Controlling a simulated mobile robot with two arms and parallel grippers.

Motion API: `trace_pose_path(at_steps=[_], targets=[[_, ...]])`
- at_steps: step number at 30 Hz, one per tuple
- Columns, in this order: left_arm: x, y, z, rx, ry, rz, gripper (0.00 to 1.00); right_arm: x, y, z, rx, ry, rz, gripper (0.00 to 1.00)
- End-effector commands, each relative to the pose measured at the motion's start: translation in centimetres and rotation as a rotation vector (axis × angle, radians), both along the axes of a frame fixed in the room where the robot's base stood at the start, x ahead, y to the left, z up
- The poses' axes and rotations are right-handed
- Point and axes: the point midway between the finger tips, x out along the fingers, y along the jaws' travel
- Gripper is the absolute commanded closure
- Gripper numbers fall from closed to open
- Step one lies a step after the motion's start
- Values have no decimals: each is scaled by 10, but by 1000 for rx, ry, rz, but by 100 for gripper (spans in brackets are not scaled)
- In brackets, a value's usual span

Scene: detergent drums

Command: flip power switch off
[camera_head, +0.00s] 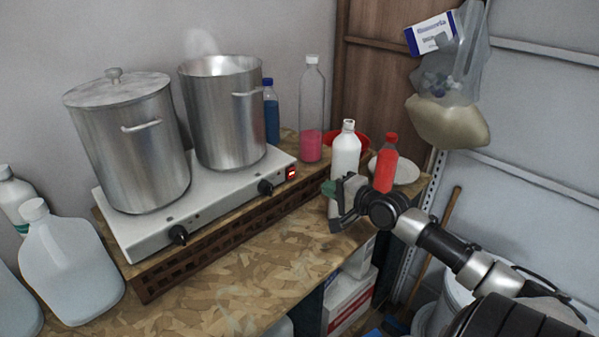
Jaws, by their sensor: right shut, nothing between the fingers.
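The power switch (292,173) is a small red rocker in a dark frame on the front right corner of the white hot plate (222,208). It looks bright red; its exact tilt is too small to tell. Two black knobs sit on the same front face, the right one (265,188) near the switch and the left one (179,235) farther left. My right gripper (333,205) is shut and empty, a little to the right of the switch and apart from it, in front of a white bottle. My left gripper is out of view.
A lidded pot (128,150) and a steaming open pot (222,120) stand on the hot plate. A white bottle (346,150), a red bottle (386,165) and a clear bottle with pink liquid (311,140) stand at the right. The wooden bench front (235,280) is clear.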

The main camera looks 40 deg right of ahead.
Motion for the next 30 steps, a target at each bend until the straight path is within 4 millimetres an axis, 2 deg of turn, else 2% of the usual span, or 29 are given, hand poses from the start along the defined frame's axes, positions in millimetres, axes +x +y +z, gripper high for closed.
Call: trace_pose_path(at_steps=[14, 18, 24, 30], targets=[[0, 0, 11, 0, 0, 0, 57, 69, 5, -11, 0, -2, -1, 100], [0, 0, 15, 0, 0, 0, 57, 87, 6, -9, -1, -3, -1, 100], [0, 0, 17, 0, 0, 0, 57, 104, 8, -9, 0, 0, 0, 100], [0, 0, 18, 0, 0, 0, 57, 110, 9, -9, -1, 1, 1, 100]])
